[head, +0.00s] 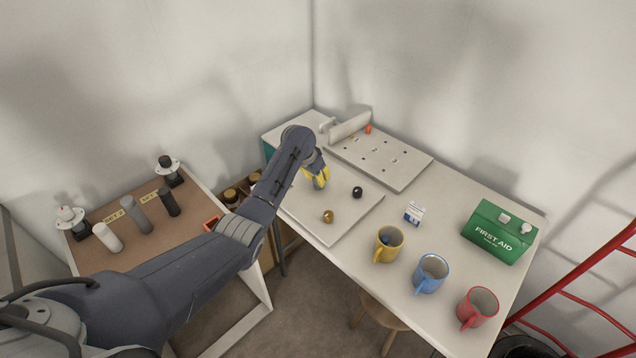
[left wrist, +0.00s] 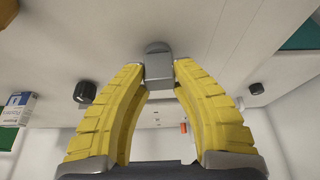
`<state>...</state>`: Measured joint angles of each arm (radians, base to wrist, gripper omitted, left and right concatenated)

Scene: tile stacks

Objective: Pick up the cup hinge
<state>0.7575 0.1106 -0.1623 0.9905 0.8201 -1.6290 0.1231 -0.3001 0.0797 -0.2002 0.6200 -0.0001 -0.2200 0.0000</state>
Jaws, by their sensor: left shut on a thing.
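The cup hinge (left wrist: 157,66), as far as I can tell, is a small grey metal piece with a rounded end. It sits between the yellow fingertips of my left gripper (left wrist: 158,74) in the left wrist view. The gripper is shut on it. In the head view my left gripper (head: 317,180) points down over the pale board (head: 340,225) at the left part of the table, and the fingers largely hide the piece. I cannot tell whether it touches the board. My right gripper is not in view.
A black knob (head: 357,192) and a brass knob (head: 328,216) lie close by on the board. A perforated plate (head: 400,172) is behind. A small carton (head: 414,213), yellow (head: 388,246), blue (head: 430,275) and red (head: 477,308) mugs, and a green first-aid box (head: 497,236) stand to the right.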

